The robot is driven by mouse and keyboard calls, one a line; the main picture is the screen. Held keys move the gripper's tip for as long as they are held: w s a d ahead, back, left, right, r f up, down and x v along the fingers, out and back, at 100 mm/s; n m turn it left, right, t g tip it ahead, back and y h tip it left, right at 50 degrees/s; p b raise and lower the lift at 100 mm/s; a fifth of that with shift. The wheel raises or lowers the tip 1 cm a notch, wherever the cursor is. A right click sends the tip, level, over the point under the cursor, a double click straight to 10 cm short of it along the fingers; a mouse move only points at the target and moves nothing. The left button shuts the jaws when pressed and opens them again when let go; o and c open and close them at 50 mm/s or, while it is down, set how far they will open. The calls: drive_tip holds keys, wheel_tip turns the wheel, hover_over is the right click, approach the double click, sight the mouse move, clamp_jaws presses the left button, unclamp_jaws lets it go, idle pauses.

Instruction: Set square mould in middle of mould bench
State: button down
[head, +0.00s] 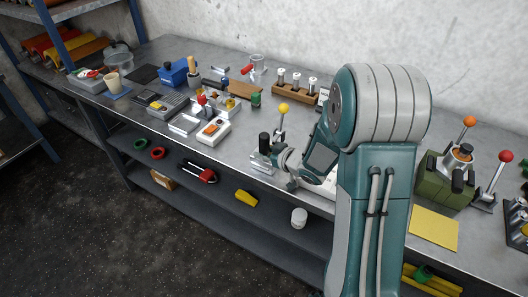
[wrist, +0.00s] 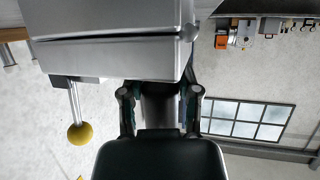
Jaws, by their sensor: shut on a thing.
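My gripper (head: 279,163) is low over the front edge of the long grey metal bench (head: 235,150), left of my arm. In the wrist view my gripper's fingers (wrist: 159,98) are closed around a grey metal part. A large grey metal block with a seam across it, which I take for the square mould (wrist: 105,55), fills the upper left there, right at the fingertips. The grip itself is partly hidden by the dark palm. In the head view, a small grey metal piece shows at the gripper, too small to make out clearly.
A lever with a yellow ball (head: 284,107) stands just behind my gripper. A white box with an orange part (head: 213,131) and a wooden rack (head: 296,91) stand on the bench. A green machine (head: 447,178) is at right. The lower shelf holds a white jar (head: 299,218).

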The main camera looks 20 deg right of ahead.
drive_tip(key=shift+c, duration=1.6)
unclamp_jaws()
drive_tip(key=v, duration=1.2)
drive_tip(key=s+d+r+m+h, duration=0.3)
drive_tip(key=r+m+h, duration=0.1)
drive_tip(key=r+h, duration=0.55)
drive_tip(key=s+a+r+m+g+y, duration=0.1)
drive_tip(key=s+a+g, duration=0.2)
drive_tip(key=s, duration=0.5)
drive_tip(key=s+a+r+m+g+y, duration=0.1)
drive_tip(key=s+a+r+g+y, duration=0.1)
drive_tip(key=s+a, duration=0.4)
drive_tip(key=s+g, duration=0.1)
drive_tip(key=s, duration=0.1)
drive_tip(key=shift+s+r, duration=0.3)
drive_tip(key=shift+s, duration=0.1)
drive_tip(key=shift+a, duration=0.15)
